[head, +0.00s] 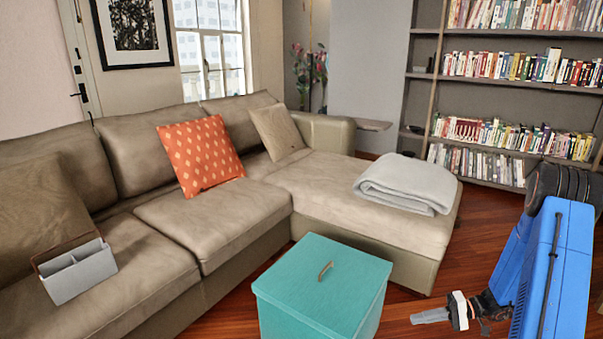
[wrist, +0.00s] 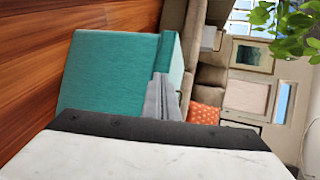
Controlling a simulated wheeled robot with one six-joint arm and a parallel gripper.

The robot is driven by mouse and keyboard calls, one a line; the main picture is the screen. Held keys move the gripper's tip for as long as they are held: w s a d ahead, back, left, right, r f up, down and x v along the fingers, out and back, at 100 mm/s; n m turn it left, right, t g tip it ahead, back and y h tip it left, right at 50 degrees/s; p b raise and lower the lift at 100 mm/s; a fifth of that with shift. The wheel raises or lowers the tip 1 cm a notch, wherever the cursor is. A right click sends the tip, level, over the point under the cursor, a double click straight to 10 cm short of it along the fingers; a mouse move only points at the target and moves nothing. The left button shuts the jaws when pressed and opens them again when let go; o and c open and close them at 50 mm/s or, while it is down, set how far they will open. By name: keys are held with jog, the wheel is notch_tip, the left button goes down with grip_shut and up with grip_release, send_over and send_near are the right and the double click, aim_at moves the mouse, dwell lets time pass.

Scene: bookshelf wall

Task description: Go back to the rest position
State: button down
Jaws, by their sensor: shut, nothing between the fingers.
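My gripper (head: 416,318) is at the lower right of the head view, low over the wood floor, to the right of the teal box (head: 318,293) and apart from it in that view. Its grey fingers (wrist: 160,98) point up the picture in the wrist view, in front of the teal box (wrist: 110,75). The fingers are together with nothing between them. My blue arm is folded at the right edge of the head view.
A beige corner sofa (head: 235,215) fills the left and middle, with an orange cushion (head: 200,155), a folded grey blanket (head: 408,183) and a grey caddy (head: 78,272). A bookshelf (head: 425,95) stands at the back right. Wood floor (head: 400,310) shows between box and arm.

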jog(key=s+a+r+n+g+h, duration=0.15)
jog(key=s+a+r+h, duration=0.35)
jog(key=r, duration=0.6)
jog(key=s+a+r+n+g+h, duration=0.1)
jog(key=s+a+r+g+h, duration=0.1)
jog(key=s+a+r, duration=0.6)
jog(key=s+d+r+t+h, duration=0.2)
jog(key=s+r+t+h, duration=0.5)
jog(key=s+r, duration=0.7)
jog(key=shift+s+d+r+m, duration=0.2)
jog(key=shift+s+r+m, duration=0.15)
jog(key=shift+s, duration=0.85)
